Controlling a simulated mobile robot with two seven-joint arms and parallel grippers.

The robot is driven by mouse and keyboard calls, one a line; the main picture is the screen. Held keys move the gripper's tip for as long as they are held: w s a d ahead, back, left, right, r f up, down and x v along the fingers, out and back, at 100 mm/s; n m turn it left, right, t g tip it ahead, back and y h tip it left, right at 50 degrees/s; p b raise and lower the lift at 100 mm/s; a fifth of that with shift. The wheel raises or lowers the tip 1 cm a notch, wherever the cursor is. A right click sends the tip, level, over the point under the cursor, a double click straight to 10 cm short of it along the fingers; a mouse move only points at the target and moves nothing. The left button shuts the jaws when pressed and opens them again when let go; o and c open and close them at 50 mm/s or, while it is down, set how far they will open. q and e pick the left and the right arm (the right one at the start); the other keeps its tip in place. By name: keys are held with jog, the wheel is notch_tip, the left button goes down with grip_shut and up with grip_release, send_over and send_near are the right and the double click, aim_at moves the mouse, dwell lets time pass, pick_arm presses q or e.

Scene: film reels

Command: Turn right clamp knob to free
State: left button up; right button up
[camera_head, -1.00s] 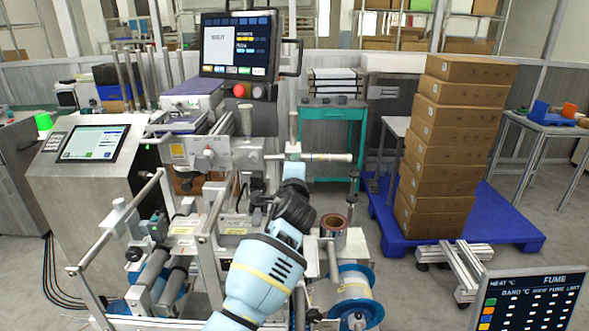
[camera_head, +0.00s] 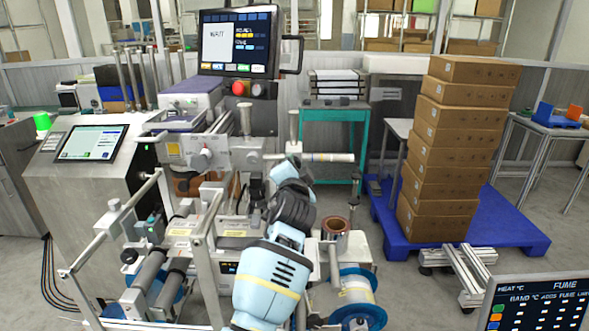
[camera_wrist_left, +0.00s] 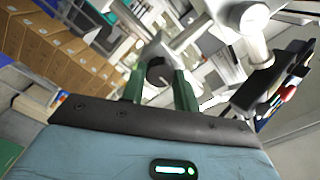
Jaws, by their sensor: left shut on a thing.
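My left gripper (camera_head: 292,163) reaches up to the machine's horizontal bar in the middle of the head view. Its fingers are mostly hidden there behind my own wrist. In the left wrist view its two green fingers (camera_wrist_left: 160,84) stand on either side of a dark round knob (camera_wrist_left: 159,71) in a pale housing, and the gripper is shut on it. I cannot read the knob's turn position. Another round grey knob (camera_head: 203,159) sits farther left on the machine's front plate. My right gripper is not in view.
A white roller (camera_head: 328,157) sticks out to the right of the gripper. A reel with blue flanges (camera_head: 357,296) and a brown roll (camera_head: 335,231) are below right. The monitor (camera_head: 237,42) above reads WAIT. Stacked cartons (camera_head: 440,150) stand on a blue pallet (camera_head: 515,232).

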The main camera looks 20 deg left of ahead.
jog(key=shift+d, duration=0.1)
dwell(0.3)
pick_arm(q)
jog(key=o, duration=1)
jog(key=shift+s, duration=0.2)
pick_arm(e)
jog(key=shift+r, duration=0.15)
